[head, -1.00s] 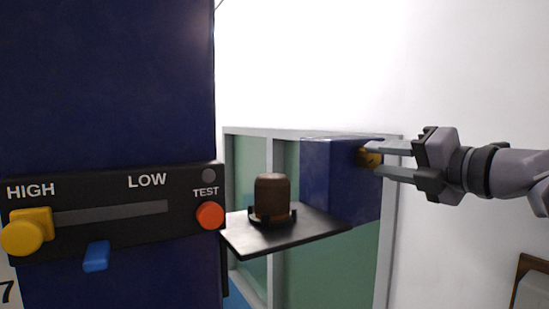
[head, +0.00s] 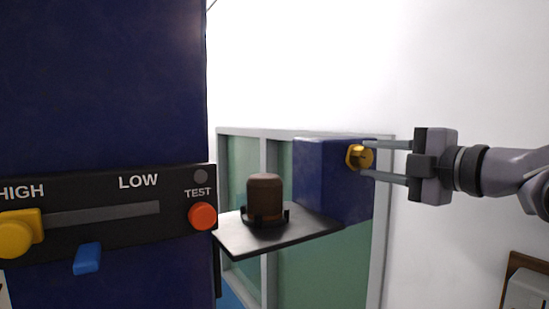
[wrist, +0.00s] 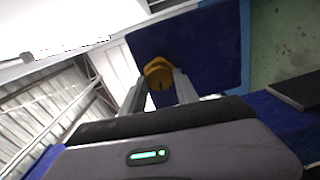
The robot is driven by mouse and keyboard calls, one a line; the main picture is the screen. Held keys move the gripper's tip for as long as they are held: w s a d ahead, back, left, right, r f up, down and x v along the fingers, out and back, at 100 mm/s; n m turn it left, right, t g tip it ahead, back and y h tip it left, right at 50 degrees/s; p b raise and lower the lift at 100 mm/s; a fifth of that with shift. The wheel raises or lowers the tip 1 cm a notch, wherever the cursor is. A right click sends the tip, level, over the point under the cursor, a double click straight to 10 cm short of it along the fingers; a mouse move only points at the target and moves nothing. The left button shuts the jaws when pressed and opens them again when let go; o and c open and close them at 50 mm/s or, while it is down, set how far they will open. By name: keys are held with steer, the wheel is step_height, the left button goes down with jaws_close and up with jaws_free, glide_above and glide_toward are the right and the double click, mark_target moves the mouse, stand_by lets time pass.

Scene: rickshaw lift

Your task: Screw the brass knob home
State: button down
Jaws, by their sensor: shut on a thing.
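The brass knob (head: 360,156) sits on the right-hand face of the dark blue box (head: 325,180). My gripper (head: 371,157) reaches it from the right, its two fingers spread one above the other and their tips on the knob. In the wrist view the knob (wrist: 158,73) shows between the fingertips, in front of the blue face. The gripper is shut on it. The knob's seat against the box is too small to judge.
A grey shelf plate (head: 255,235) carrying a brown cylinder (head: 265,193) juts out left of the box. A blue cabinet with a black control panel (head: 110,208) and red TEST button (head: 203,216) fills the left. A wooden-framed switch (head: 525,285) is at lower right.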

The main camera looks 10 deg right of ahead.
steer(key=shift+r, duration=0.1)
stand_by(0.3)
steer(key=c, duration=0.9)
jaws_free()
steer(key=b+v, duration=0.2)
steer(key=v, duration=0.5)
steer(key=shift+s+d, duration=0.1)
steer(key=shift+s, duration=0.1)
steer(key=shift+w, duration=0.1)
